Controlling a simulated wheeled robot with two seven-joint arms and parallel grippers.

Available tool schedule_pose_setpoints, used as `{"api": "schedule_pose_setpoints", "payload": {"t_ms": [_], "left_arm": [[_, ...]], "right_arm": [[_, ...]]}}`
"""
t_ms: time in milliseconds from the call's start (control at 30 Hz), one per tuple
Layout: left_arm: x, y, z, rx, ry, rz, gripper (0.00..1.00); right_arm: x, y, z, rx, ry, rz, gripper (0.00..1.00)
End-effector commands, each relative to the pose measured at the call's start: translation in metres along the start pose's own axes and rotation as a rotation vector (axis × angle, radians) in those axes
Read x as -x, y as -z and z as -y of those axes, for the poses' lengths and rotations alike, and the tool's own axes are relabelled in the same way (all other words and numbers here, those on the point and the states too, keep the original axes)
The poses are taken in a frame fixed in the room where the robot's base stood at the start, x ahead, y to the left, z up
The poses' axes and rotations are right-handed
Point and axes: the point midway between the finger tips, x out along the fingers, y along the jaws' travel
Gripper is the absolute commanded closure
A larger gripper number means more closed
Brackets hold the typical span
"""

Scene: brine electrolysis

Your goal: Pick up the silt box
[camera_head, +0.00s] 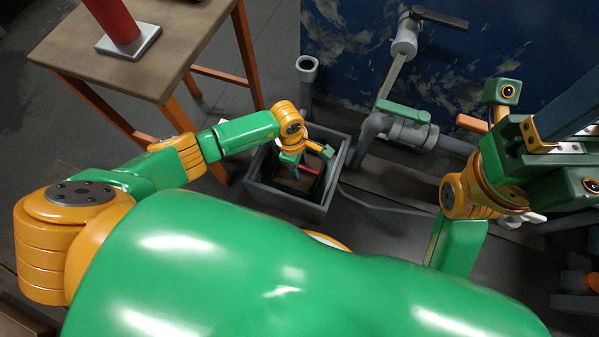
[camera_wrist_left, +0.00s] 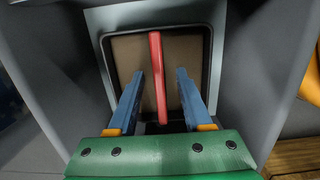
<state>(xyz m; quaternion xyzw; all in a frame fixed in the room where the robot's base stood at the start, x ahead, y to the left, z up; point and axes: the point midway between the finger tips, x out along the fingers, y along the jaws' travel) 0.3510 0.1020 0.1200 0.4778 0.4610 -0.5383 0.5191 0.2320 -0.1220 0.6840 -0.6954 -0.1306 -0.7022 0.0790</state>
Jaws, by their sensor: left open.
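The silt box (camera_wrist_left: 128,55) is a dark-rimmed square box with a brown inside and a red bar handle (camera_wrist_left: 156,60) across its middle. It sits down inside a grey square pit (camera_head: 268,193), and its red handle shows partly in the head view (camera_head: 309,170). My left gripper (camera_wrist_left: 159,82) is open, pointing down into the pit. Its two blue fingers stand on either side of the red handle, with gaps visible on both sides. In the head view my left gripper (camera_head: 293,170) hides part of the box. My right gripper (camera_head: 575,125) is raised at the right edge, its fingers partly cut off.
The grey pit walls stand close around my left gripper. Grey pipes with a green-handled valve (camera_head: 403,111) run to the right of the pit. A wooden table (camera_head: 165,55) with a red column on a metal base stands at the upper left. A blue tank wall (camera_head: 500,50) is behind.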

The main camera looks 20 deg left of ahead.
Motion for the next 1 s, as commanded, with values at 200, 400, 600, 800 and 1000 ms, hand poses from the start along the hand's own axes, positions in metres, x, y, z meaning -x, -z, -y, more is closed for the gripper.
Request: {"api": "schedule_pose_setpoints", "payload": {"t_ms": [200,400,600,800,1000], "left_arm": [[0.0011,-0.0003,0.0001,0.001,0.0,0.001,0.64],[0.0011,-0.0004,0.0002,0.002,0.0,0.002,1.0],[0.001,-0.0003,0.0002,0.002,0.0,0.002,1.0],[0.001,-0.0003,0.0001,0.002,0.0,0.002,1.0],[0.0009,-0.0002,0.0001,0.002,0.0,0.002,1.0]], "right_arm": [[-0.0013,-0.0003,-0.0001,0.0,0.0,0.002,0.5],[-0.0011,-0.0005,-0.0001,0.0,0.0,0.002,0.5],[-0.001,-0.0004,0.0,0.0,0.0,0.002,0.5],[-0.0009,-0.0003,0.0001,0.0,0.001,0.002,0.5],[-0.0009,-0.0004,0.0001,-0.001,0.001,0.003,0.5]]}}
